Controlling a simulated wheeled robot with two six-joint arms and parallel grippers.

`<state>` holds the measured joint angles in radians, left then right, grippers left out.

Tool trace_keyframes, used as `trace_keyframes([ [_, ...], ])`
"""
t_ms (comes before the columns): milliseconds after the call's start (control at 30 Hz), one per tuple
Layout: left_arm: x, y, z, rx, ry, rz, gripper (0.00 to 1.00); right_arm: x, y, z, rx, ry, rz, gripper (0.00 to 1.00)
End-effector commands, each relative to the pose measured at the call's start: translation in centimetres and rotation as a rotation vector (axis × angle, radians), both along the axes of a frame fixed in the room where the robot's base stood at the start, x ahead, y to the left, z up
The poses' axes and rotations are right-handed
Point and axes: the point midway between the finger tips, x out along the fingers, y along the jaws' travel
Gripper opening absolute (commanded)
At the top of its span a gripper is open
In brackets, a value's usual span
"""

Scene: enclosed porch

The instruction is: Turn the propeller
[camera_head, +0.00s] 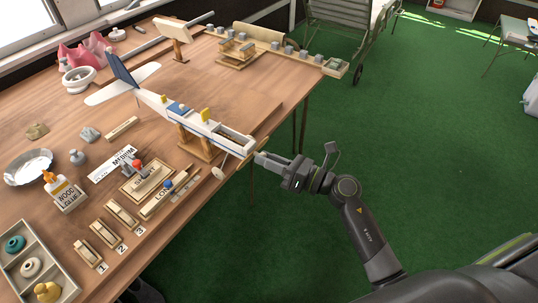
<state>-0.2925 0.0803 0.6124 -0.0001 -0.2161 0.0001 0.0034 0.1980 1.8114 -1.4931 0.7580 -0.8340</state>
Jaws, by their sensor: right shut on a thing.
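A white and blue model airplane (196,124) rests on wooden supports near the table's right edge, its nose pointing to the lower right. Its open, hollow front section (234,142) shows near the nose. My right gripper (260,158) reaches in from the lower right, and its fingertips are right at the nose. It is shut on a small part there, which I take to be the propeller; the fingers hide most of it. My left gripper is not in view.
The wooden table (225,88) holds numbered wooden blocks (88,256), a glue bottle (65,192), a metal dish (27,168) and a compartment tray (58,262) at the lower left. Green floor (440,140) is clear at right.

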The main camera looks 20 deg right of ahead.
Motion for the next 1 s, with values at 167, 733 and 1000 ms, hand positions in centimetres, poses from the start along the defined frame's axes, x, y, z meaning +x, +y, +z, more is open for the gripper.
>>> trace_keyframes([
  [167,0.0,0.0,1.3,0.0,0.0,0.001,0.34,0.0,0.0,0.2,0.113,0.088,-0.001,0.0],
  [733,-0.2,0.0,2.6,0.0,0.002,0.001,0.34,-0.1,0.1,0.0,0.288,0.222,-0.001,0.0],
  [1000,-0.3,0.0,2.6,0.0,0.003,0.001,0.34,-0.1,0.1,-0.1,0.293,0.225,-0.001,0.0],
])
